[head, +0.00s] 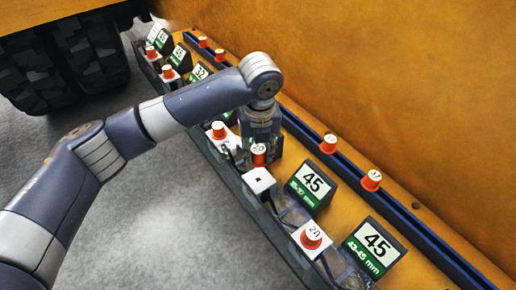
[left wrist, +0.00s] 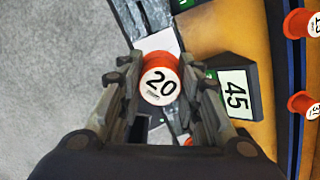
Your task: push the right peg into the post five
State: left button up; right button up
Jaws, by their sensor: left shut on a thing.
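My left gripper (head: 261,141) points down over the row of posts. It is shut on a red peg (head: 258,157) with a white top marked 20. In the left wrist view the same peg (left wrist: 160,86) sits between the two fingers. A white post (head: 259,181) with a small dark square hole stands just in front of the held peg, with nothing in it. I cannot tell how far the peg is above the posts. Another red peg marked 20 (head: 311,235) stands on a nearer white post (head: 299,239). My right gripper is not in view.
Sign blocks marked 45 (head: 312,184) and 45, 43-45 mm (head: 374,246) stand beside the posts. Loose red pegs (head: 329,144) stand along the blue rail (head: 405,217) by the orange wall. More posts with red pegs (head: 169,72) run farther back. Grey floor (head: 190,220) lies left.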

aim_at(258, 164)
pick_arm(q)
jog(key=shift+r+p, duration=0.15)
jog(key=shift+p, duration=0.45)
jog(key=shift+f+b, duration=1)
jog(key=shift+f, duration=2.05)
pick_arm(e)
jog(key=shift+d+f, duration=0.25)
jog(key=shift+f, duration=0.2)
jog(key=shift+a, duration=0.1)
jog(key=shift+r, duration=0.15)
pick_arm(q)
jog(key=shift+p, duration=0.35)
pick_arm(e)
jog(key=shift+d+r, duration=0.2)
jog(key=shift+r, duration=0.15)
